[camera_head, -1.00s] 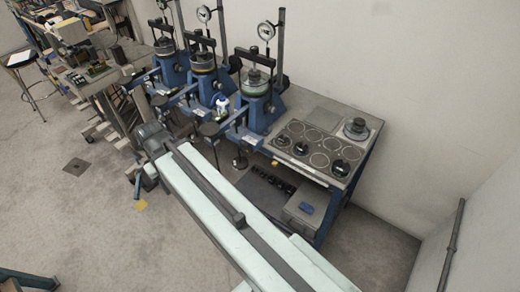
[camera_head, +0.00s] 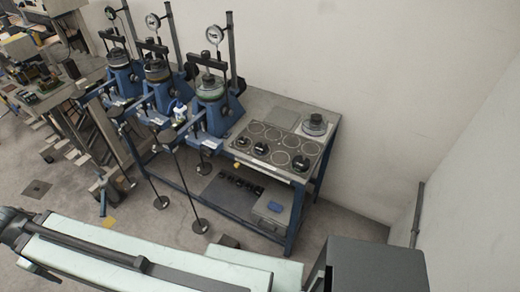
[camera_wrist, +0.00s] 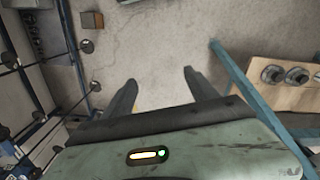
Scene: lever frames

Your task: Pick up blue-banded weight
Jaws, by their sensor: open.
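No blue band can be made out on any weight in these views. Dark weights, one of them (camera_head: 301,163), sit in the round recesses of the tray (camera_head: 282,132) on the bench in the head view. A stacked weight (camera_head: 315,124) stands at the bench's back right. In the wrist view, round grey weights (camera_wrist: 272,74) sit on a wooden surface (camera_wrist: 262,98) at the right. My gripper (camera_wrist: 158,84) is open and empty above bare floor, left of that wooden surface. My gripper's fingers do not show clearly in the head view.
Blue loading frames (camera_head: 211,100) with dial gauges line the bench's left part, with hanging rods and discs (camera_head: 200,226) in front. A lower shelf holds a grey box (camera_head: 270,213) and small dark blocks. A blue rail (camera_wrist: 232,68) edges the wooden surface. Floor (camera_wrist: 150,35) between is clear.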

